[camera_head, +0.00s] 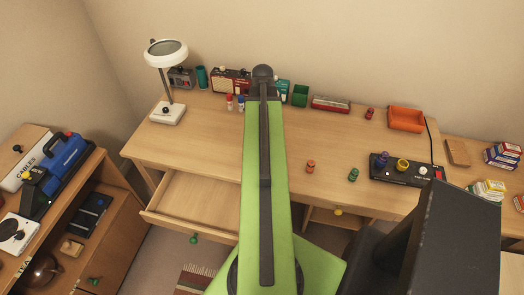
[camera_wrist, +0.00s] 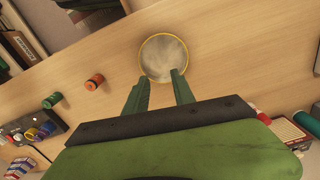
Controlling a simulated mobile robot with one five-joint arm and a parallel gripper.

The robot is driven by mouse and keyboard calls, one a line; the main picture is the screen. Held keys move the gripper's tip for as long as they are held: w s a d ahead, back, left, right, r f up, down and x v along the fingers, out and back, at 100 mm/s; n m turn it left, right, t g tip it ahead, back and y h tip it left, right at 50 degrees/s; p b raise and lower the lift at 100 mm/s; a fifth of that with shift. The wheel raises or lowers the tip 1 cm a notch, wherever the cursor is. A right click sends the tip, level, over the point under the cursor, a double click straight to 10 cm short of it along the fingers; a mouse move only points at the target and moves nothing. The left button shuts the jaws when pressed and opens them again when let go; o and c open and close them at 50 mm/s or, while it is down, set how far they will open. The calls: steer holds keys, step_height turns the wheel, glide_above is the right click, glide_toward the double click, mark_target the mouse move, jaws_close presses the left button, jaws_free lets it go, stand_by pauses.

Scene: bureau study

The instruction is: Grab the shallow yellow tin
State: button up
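The shallow yellow tin (camera_wrist: 164,57) shows in the wrist view as a round, open dish with a thin yellow rim and a greyish inside. It sits on the wooden desk top (camera_wrist: 220,70). My gripper (camera_wrist: 160,78) has two green fingers, spread apart with nothing between them. The fingertips are at the tin's near edge; the right one overlaps the rim in the picture. I cannot tell whether they touch. In the head view my green arm reaches over the desk; I cannot see the tin or the fingers there.
An orange-red spool (camera_wrist: 94,82) and a green spool (camera_wrist: 52,100) stand left of the tin in the wrist view. The head view shows a black panel (camera_head: 404,172), a lamp (camera_head: 167,112), a red box (camera_head: 330,103) at the back and an open drawer (camera_head: 190,205).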

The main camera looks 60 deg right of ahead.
steer(key=s+d+m, duration=0.2)
steer(key=s+d, duration=0.1)
steer(key=s, duration=0.2)
steer(key=shift+n, duration=0.3)
step_height(320, 180, down, 12)
steer(key=b, duration=1.2)
steer(key=shift+w+r, duration=0.15)
steer(key=shift+r, duration=0.1)
steer(key=f+b, duration=0.5)
steer(key=shift+a+f, duration=0.2)
steer(key=shift+a, duration=0.1)
steer(key=shift+r, duration=0.15)
jaws_close()
